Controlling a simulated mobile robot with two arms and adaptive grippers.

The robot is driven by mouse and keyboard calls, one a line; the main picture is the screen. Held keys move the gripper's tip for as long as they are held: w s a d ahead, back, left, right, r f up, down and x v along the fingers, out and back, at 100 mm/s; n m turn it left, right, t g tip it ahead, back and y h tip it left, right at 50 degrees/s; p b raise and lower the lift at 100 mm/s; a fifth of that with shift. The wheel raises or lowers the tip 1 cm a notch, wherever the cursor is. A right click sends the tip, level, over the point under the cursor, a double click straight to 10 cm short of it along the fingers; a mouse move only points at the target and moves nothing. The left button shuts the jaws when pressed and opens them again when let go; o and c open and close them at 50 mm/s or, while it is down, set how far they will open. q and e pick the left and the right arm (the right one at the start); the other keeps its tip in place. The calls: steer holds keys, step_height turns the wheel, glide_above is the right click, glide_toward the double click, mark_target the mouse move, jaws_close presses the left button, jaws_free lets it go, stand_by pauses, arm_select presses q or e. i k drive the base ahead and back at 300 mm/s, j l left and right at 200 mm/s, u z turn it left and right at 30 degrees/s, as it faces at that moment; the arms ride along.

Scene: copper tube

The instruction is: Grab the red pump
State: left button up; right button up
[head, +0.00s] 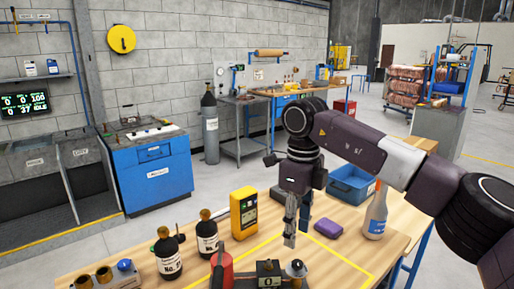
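A red pump (222,270) stands at the front edge of the picture on the wooden workbench (340,222). Its lower part is cut off by the frame. My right gripper (293,238) points down over the bench, behind and to the right of the red pump and apart from it. Its fingers are seen nearly side-on, so the gap between them is unclear. Nothing shows held in it. My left gripper is not in view.
Two dark labelled bottles (168,257) and a yellow meter (243,212) stand left of my gripper. A black device with a dial (269,274) is beside the pump. A purple block (328,228), a spray bottle (376,215) and a blue bin (350,184) are to the right.

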mark_target(268, 274)
steer(key=k+j, duration=0.25)
steer(key=k, duration=0.15)
steer(key=k+j, duration=0.25)
steer(key=k, duration=0.2)
steer(key=k+j, duration=0.3)
steer(key=k, duration=0.1)
